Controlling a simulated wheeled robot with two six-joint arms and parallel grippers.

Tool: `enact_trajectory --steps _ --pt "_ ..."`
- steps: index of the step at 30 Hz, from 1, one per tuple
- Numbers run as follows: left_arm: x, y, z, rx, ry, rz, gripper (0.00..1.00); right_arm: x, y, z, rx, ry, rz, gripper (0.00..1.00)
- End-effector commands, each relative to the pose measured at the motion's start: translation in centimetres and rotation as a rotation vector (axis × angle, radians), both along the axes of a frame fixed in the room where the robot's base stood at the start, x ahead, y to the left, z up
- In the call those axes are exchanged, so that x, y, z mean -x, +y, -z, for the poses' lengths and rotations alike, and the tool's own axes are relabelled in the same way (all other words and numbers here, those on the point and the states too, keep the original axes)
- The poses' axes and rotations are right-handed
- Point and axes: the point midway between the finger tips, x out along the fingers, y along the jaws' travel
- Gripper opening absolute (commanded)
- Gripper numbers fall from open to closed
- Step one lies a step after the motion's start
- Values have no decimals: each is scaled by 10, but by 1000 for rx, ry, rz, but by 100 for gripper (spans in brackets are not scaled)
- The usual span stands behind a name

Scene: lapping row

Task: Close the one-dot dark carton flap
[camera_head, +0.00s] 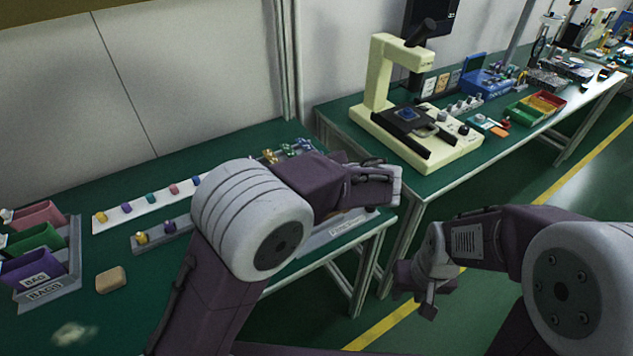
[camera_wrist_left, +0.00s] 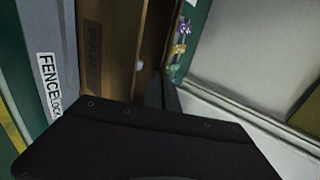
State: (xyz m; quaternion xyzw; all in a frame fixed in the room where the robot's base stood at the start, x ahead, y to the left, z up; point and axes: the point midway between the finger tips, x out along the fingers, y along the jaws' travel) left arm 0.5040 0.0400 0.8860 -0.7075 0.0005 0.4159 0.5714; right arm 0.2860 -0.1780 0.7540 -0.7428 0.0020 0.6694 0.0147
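No carton flap with one dot can be made out in either view.
A white label reading FENCELOCK (camera_wrist_left: 50,85) is left of the brown panel. Three bins (camera_head: 40,240), a tan block (camera_head: 110,280) and a strip of coloured knobs (camera_head: 150,203) are on the near table. A cream machine (camera_head: 378,85) stands on the farther table. Floor on the right is open.

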Motion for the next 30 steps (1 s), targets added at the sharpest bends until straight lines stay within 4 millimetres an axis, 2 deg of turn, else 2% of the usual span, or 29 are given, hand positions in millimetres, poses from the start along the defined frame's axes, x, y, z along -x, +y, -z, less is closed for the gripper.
enact_trajectory --steps 4,5,7,17,24,30 --pt "0 0 0 1 3 1 0 0 0 -1 0 0 0 35" --pt "0 0 0 1 3 1 5 0 0 -1 0 0 0 35" --pt "0 0 0 1 3 1 24 0 0 -1 0 0 0 35" --pt "5 -5 -6 1 2 4 25 0 0 -3 0 0 0 35" --pt "39 -30 -38 3 0 6 25 0 0 -14 0 0 0 35" --pt "57 -42 -52 0 2 3 25 0 0 -18 0 0 0 35"
